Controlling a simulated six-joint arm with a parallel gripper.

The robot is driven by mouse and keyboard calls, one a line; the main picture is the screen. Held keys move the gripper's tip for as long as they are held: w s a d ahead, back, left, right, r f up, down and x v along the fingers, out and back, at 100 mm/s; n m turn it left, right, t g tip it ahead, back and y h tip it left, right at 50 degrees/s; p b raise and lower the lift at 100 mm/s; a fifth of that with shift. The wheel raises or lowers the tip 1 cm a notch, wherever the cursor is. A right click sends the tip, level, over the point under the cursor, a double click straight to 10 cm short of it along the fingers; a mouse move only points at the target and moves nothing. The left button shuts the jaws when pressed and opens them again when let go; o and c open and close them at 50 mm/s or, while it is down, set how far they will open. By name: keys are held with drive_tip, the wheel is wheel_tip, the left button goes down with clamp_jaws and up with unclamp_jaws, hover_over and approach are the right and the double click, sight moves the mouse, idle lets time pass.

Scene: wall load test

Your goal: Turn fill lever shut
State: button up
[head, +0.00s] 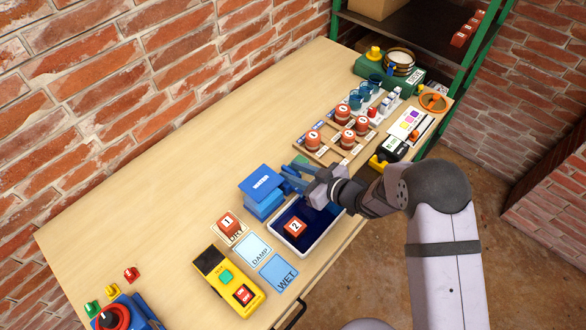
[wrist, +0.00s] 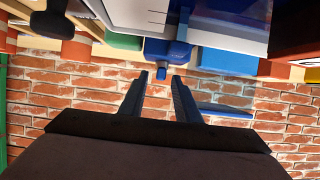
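A blue tank with a label on its lid (head: 262,184) stands mid-table, beside a white-rimmed tray (head: 279,236) holding blue water and an orange block marked 12 (head: 295,228). My gripper (head: 291,178) is just right of the tank, over the tray's far end. In the wrist view my gripper (wrist: 157,82) has its two fingers apart with nothing between them. A small blue peg (wrist: 161,73), which may be the fill lever, sticks out from a blue body (wrist: 168,50) just ahead of the fingertips. No contact is visible. In the head view my gripper hides the lever area.
A wooden rack of numbered orange blocks (head: 325,153) is beyond.

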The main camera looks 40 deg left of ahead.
drive_tip(key=shift+a+f, duration=0.15)
drive_tip(key=shift+a, duration=0.2)
drive_tip(key=shift+c, duration=0.3)
clamp_jaws()
drive_tip(key=shift+s+a+m+t+b, duration=0.1)
drive_tip(key=shift+s+m+t+b, duration=0.15)
drive_tip(key=shift+m+t+b, duration=0.55)
drive_tip(key=shift+s+m+t+h+b, duration=0.15)
drive_tip(key=shift+m+t+h+b, duration=0.25)
drive_tip(key=shift+m+t+b, duration=1.1)
drive_tip(key=shift+t+p, duration=0.35)
drive_tip(key=shift+t, duration=0.05)
